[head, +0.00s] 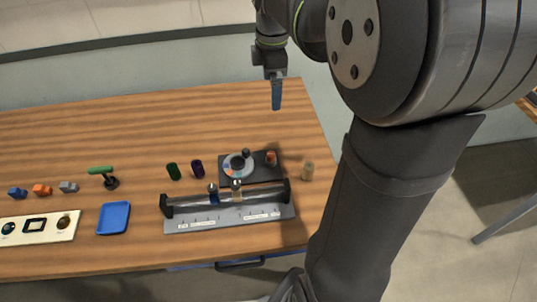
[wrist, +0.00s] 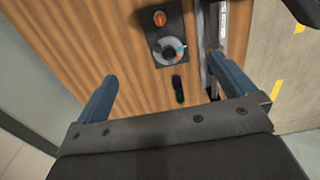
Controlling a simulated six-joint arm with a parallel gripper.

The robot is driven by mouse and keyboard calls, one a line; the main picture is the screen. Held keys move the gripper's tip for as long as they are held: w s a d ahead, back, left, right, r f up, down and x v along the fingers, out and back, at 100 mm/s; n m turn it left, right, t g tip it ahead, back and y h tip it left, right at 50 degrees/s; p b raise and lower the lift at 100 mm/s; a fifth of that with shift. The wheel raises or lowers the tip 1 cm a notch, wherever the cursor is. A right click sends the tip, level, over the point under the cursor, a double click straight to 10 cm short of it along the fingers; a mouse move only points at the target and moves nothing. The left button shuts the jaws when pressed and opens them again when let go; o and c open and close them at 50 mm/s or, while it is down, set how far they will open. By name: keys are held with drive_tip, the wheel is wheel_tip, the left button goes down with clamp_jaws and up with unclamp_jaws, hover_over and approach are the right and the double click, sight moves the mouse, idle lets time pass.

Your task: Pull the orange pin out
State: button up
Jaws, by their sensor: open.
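The orange pin (head: 270,157) stands at the right end of a dark plate (head: 262,180) that also carries a grey dial (head: 238,166). In the wrist view the orange pin (wrist: 159,18) shows near the top edge, with the dial (wrist: 170,50) below it. My gripper (head: 276,106) is above the back right of the table, well apart from the pin. Its two blue fingers (wrist: 163,67) are spread wide with nothing between them.
A roller rail (head: 228,199) lies in front of the plate. A blue tray (head: 113,218) and small blocks lie further left. The table's back is clear.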

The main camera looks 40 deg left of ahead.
idle(0.4)
drive_tip(key=c, duration=0.4)
drive_tip(key=shift+f+m, duration=0.25)
drive_tip(key=shift+m, duration=0.05)
drive_tip(key=shift+c, duration=1.4)
wheel_tip(320, 180, down, 6)
drive_tip(key=m, duration=0.7)
drive_tip(key=c, duration=0.5)
drive_tip(key=shift+o, duration=0.2)
drive_tip(key=m, duration=0.1)
approach(271, 154)
wheel_tip(271, 154, down, 9)
drive_tip(key=shift+r, duration=0.15)
